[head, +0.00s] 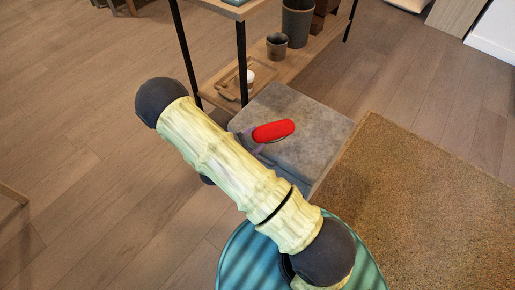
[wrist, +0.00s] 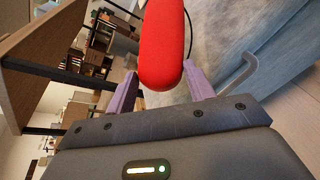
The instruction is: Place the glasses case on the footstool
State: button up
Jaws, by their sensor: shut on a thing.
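The red glasses case (head: 274,130) shows in the head view over the grey top of the footstool (head: 320,135). In the wrist view the red case (wrist: 162,45) stands out between the two purple fingers of my gripper (wrist: 160,85). My gripper is shut on the case. The footstool's grey top and blue side (wrist: 285,50) show behind it at the right. I cannot tell whether the case touches the footstool top. My arm hides the left part of the footstool in the head view.
A wooden shelf unit with black posts (head: 242,60) stands just behind the footstool, holding a tray (head: 228,84), a cup (head: 277,45) and a bin (head: 297,22). A brown shag rug (head: 420,200) lies at the right. Bare wooden floor is at the left.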

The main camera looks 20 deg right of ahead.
jog(key=shift+f, duration=0.7)
jog(key=shift+f+b, duration=0.8)
jog(key=shift+f, duration=1.05)
jog(key=shift+f, duration=0.25)
jog(key=o, duration=1.1)
jog(key=shift+c, duration=0.2)
jog(key=shift+r, duration=0.1)
jog(key=p+v, duration=0.3)
jog(key=v, duration=0.9)
jog(key=shift+r, duration=0.2)
